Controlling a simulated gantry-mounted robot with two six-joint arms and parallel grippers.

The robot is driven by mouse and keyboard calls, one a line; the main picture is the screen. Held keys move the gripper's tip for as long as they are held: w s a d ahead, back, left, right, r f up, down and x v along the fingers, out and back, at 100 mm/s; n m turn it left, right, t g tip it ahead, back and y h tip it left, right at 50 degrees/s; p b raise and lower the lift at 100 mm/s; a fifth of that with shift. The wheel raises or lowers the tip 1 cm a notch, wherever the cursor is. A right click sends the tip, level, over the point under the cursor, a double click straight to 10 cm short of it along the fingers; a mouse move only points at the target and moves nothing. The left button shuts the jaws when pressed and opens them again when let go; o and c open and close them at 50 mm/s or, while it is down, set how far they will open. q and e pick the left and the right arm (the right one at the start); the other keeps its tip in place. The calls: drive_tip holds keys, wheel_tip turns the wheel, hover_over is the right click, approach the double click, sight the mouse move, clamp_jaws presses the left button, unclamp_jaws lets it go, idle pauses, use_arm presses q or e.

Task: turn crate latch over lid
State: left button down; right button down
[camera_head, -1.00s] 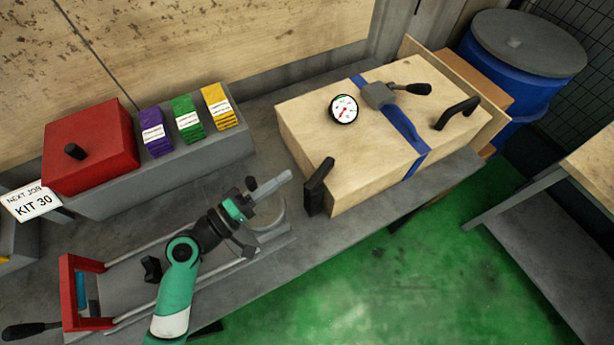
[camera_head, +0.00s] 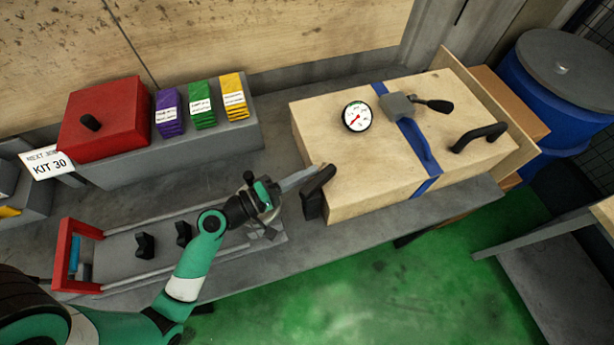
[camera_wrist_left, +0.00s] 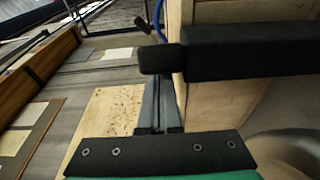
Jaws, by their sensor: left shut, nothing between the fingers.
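The wooden crate (camera_head: 350,165) stands on the grey bench with a blue strap over its lid. A black latch (camera_head: 318,193) stands tilted at the crate's left end. In the left wrist view the latch (camera_wrist_left: 245,50) is a thick dark bar crossing from the right, with a small block at its tip. My left gripper (camera_head: 312,171) is shut and empty, its grey fingertips close beside the latch's upper end. In the left wrist view the shut fingers (camera_wrist_left: 158,103) point at the latch's tip block; whether they touch it I cannot tell.
A round gauge (camera_head: 357,116), a grey clamp with a black lever (camera_head: 432,104) and a black handle (camera_head: 479,137) are on the crate lid. A red box (camera_head: 103,118) and coloured packs stand at the back left. A red-framed slide (camera_head: 75,255) lies at front left.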

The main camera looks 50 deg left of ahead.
idle(0.3)
use_arm(q)
drive_tip(key=shift+w+d, duration=0.2)
drive_tip(key=shift+d, duration=0.3)
